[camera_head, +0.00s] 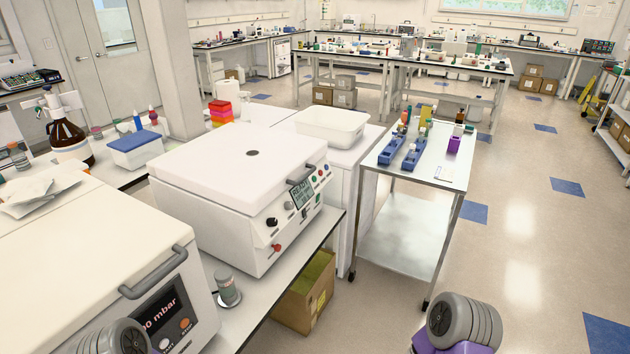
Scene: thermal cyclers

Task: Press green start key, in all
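Two white lab machines stand on the bench at the left. The nearer machine (85,265) has a grey handle and a dark display (160,308) reading "00 mbar", its first part cut off. Below it are an orange key (186,323) and a pale key (165,343), with small labels; the pale key's colour is hard to tell. The farther machine (230,185) has a closed lid and a display (302,194) that seems to read "READY". Its front has a black knob, a red knob (277,248) and several small coloured buttons, one greenish (313,180). Neither gripper shows.
Grey ribbed parts of my arms show at the bottom edge. A small metal cup (228,290) stands between the machines. A steel cart (408,175) with blue racks stands to the right. A cardboard box (304,295) is under the bench. The floor at right is clear.

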